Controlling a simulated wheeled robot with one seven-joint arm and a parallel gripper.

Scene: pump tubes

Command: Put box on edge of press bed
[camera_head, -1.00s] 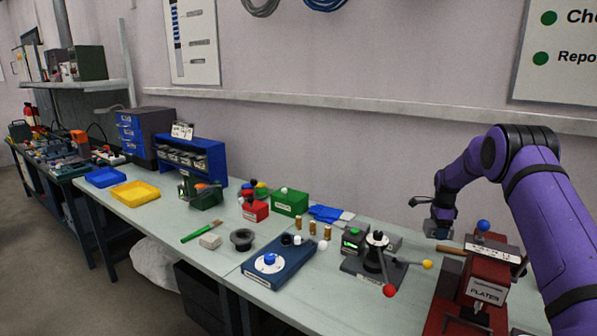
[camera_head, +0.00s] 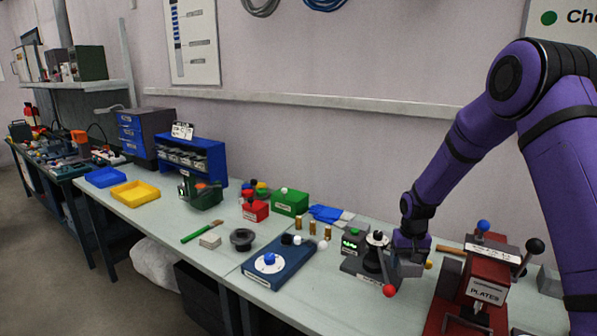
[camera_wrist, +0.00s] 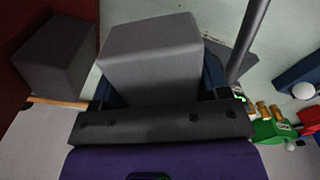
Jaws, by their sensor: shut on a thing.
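A plain grey box (camera_wrist: 150,55) is between the fingers of my gripper (camera_head: 411,254), which is shut on it. The box also shows in the head view (camera_head: 409,270), small and partly covered by the gripper. My gripper is low over the bench, between a dark lever device (camera_head: 371,262) and the red press (camera_head: 485,288) labelled PLATES, close to the lever device. The press bed is mostly hidden in these views. Whether the box touches anything below it cannot be told.
Another grey block (camera_wrist: 55,58) shows at the left of the wrist view. A lever rod (camera_wrist: 249,42) stands close to the held box. A blue plate (camera_head: 275,265), brass pieces (camera_head: 312,229) and a green box (camera_head: 290,203) are further left. The front bench has bare patches.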

